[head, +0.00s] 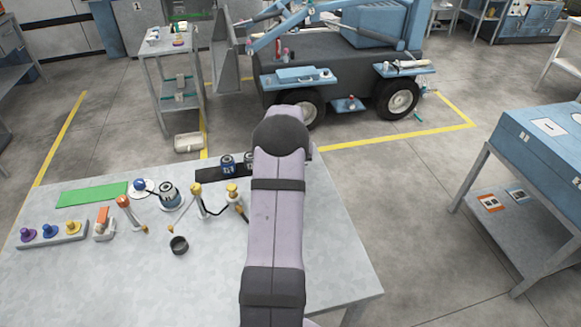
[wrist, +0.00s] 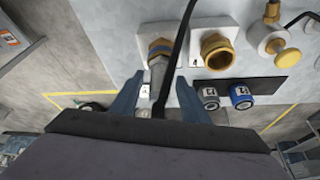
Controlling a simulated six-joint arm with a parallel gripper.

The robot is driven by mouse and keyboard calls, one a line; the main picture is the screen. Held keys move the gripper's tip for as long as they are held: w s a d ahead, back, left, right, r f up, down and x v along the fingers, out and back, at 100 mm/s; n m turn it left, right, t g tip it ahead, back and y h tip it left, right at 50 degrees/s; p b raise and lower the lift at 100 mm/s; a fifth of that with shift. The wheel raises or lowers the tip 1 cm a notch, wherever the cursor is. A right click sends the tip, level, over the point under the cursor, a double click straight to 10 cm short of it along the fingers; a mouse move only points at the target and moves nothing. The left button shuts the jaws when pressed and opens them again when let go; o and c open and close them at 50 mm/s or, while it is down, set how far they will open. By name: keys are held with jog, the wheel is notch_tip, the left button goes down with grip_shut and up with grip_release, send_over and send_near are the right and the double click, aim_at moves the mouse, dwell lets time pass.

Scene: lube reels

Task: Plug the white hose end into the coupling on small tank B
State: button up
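In the wrist view, my gripper (wrist: 160,76) has its two blue-grey fingers apart, one on each side of a pale grey hose end (wrist: 158,72). Gaps seem to show between the fingers and it. A black hose (wrist: 177,45) crosses in front. The hose end meets a brass coupling with a blue band (wrist: 160,48) on a white block; how deep it sits I cannot tell. Beside it is an open, empty brass coupling (wrist: 216,50) on another white block, with a small label that I cannot read surely. In the head view my arm hides the gripper and the hose end.
Two small labelled cans (wrist: 240,96) stand on a dark strip (wrist: 275,86). In the head view, the table (head: 110,285) also holds a green mat (head: 92,194), a black cup (head: 179,245) and a row of coloured knobs (head: 50,231). The table's front left is clear.

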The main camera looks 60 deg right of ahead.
jog(key=shift+r, duration=0.1)
jog(key=shift+r, duration=0.2)
jog(key=b+v, duration=0.3)
jog(key=v, duration=0.8)
jog(key=shift+r, duration=0.4)
jog(key=shift+a, duration=0.2)
jog(key=w+a+f+n+y, duration=0.1)
jog(key=w+a+n, duration=0.25)
jog(key=a, duration=0.85)
jog(key=w+a+f+n+y, duration=0.2)
jog(key=w+a, duration=0.3)
jog(key=a, duration=0.7)
jog(key=s+a+f+n, duration=0.1)
jog(key=s+a, duration=0.3)
jog(key=a, duration=0.4)
jog(key=s+a+f+n+g, duration=0.1)
jog(key=s+a+f+n, duration=0.1)
jog(key=s+a, duration=0.3)
jog(key=s+a+f+n+g+y, duration=0.1)
jog(key=s+a+f+n, duration=0.1)
jog(key=a, duration=0.9)
jog(key=shift+s+a+n, duration=0.35)
jog(key=shift+s+n, duration=0.4)
jog(key=shift+s, duration=0.45)
